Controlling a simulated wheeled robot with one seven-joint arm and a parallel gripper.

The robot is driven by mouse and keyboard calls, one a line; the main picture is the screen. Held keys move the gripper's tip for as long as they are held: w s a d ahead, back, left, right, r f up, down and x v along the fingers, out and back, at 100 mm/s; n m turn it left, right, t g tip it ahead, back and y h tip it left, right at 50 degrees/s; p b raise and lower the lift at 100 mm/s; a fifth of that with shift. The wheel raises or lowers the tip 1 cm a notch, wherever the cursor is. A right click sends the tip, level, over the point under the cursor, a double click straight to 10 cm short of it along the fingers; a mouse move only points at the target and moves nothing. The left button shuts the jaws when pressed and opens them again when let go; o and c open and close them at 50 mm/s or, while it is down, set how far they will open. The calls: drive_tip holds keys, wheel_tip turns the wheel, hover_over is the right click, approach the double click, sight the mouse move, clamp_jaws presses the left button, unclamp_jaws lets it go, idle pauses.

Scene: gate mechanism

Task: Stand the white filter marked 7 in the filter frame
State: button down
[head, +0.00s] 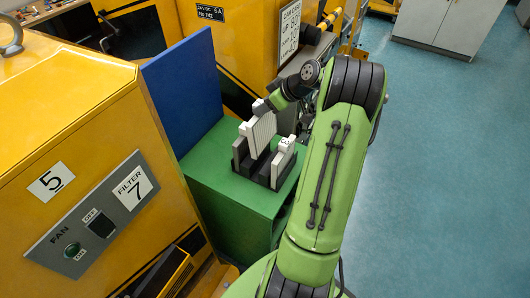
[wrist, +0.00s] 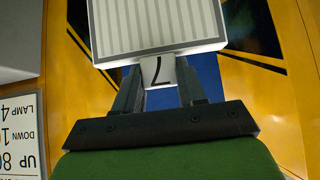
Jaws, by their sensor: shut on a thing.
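The white filter marked 7 (head: 261,134) is a flat ribbed panel, held upright over a dark slotted rack (head: 254,165) on a green cabinet. I cannot tell whether its lower edge is seated in a slot or just above it. My gripper (head: 260,106) is at its top edge. In the wrist view the filter (wrist: 155,25) fills the top, and its tab marked 7 lies between the two dark fingers of my gripper (wrist: 160,80). No separate filter frame is clearly identifiable.
Another white filter (head: 284,157) stands in the rack, to the right. A blue panel (head: 185,92) rises behind the green cabinet (head: 225,205). A yellow machine with a FILTER 7 label (head: 133,188) stands at left. Open floor (head: 450,180) lies at right.

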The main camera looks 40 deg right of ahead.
drive_tip(key=s+d, duration=0.3)
drive_tip(key=s, duration=0.6)
drive_tip(key=shift+s+r+b, duration=0.3)
drive_tip(key=shift+s, duration=0.05)
idle(0.3)
